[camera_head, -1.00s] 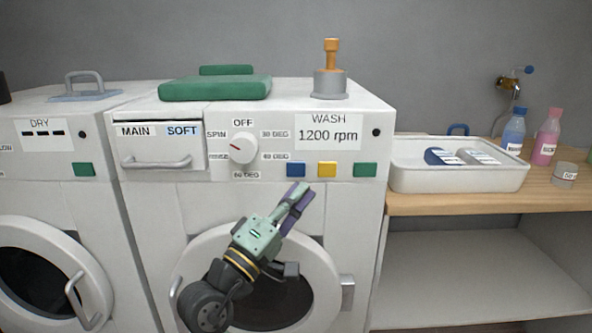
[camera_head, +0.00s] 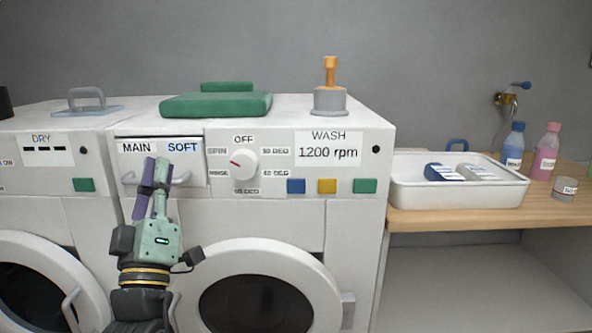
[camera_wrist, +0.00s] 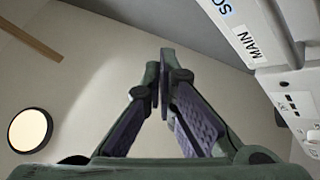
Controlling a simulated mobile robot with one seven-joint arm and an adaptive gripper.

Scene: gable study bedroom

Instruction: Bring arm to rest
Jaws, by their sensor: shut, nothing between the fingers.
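My gripper (camera_head: 153,177) is shut and empty, its fingers pointing up in front of the washer's detergent drawer (camera_head: 200,160) in the head view. It hides part of the drawer's front and handle; I cannot tell whether it touches them. In the wrist view the green and purple fingers of my gripper (camera_wrist: 163,75) meet at the tips with nothing between them. The drawer's "MAIN" label shows at the upper right there. The washer (camera_head: 350,225) has its round door (camera_head: 325,290) below the panel.
The dryer (camera_head: 100,215) stands at left. At right, a wooden counter (camera_head: 420,217) holds a white tray (camera_head: 410,199), a blue bottle (camera_head: 514,148) and a pink bottle (camera_head: 547,155).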

